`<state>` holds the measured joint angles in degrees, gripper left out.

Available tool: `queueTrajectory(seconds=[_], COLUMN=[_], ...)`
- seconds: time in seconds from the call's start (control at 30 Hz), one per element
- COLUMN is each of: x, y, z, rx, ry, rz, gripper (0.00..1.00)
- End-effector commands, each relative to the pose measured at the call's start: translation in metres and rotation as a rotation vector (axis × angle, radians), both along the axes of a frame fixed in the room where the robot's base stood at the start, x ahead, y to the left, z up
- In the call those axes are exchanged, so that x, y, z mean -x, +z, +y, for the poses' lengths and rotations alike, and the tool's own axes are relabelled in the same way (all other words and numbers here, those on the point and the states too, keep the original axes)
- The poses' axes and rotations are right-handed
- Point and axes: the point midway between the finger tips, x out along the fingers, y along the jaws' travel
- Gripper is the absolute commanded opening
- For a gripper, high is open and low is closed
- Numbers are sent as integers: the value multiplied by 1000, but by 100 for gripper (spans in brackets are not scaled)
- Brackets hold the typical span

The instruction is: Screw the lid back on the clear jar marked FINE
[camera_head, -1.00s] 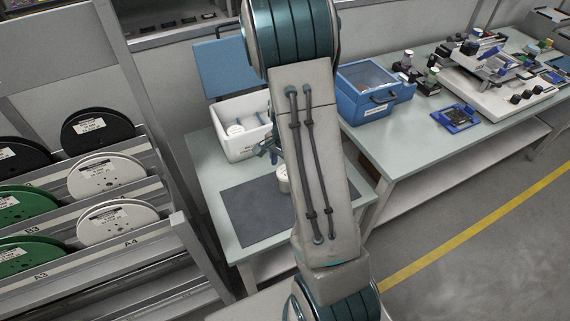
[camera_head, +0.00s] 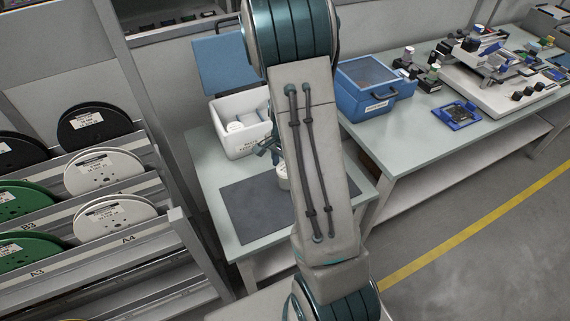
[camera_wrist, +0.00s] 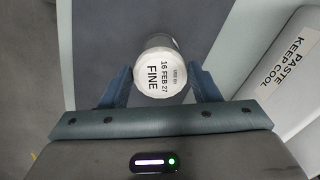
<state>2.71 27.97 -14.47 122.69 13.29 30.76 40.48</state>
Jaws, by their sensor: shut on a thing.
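A white round lid (camera_wrist: 158,76) with a printed label reading FINE and a use-by date faces the camera in the wrist view. A short strip of the jar's side (camera_wrist: 161,41) shows past its far edge; whether the lid is seated cannot be told. My gripper (camera_wrist: 160,84) has one blue finger on each side and is shut on the lid. In the head view, the jar (camera_head: 283,176) stands upright on the dark mat (camera_head: 245,208), partly hidden by my arm. Part of my gripper (camera_head: 267,148) shows just above it.
A white box (camera_head: 237,146) with a blue lid raised holds tubs behind the mat. A blue case (camera_head: 370,92) stands on the bench to the right, with equipment beyond. A rack of reels (camera_head: 104,171) is at left. The mat's left part is clear.

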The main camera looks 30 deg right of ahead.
Motion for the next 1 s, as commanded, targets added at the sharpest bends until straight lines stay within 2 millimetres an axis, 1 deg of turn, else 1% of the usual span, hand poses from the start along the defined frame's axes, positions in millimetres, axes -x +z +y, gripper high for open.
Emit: queueTrajectory(seconds=[0.07, 0.13, 0.3, 0.4, 0.5, 0.8, 0.87, 1.0], x=[0, 0, -1, -1, -2, -2, -2, -3], y=[0, 1, 2, 1, 0, 0, 1, 3], z=[0, 0, 0, 1, 1, 0, 0, 1], rx=[0, 0, 1, 1, 0, 0, 0, 1], ry=[-13, -61, -248, -318, -349, -361, -393, -523], rz=[0, 1, 2, 2, 1, 0, 0, 2], gripper=[41, 41, 41, 41, 41, 41, 41, 41])
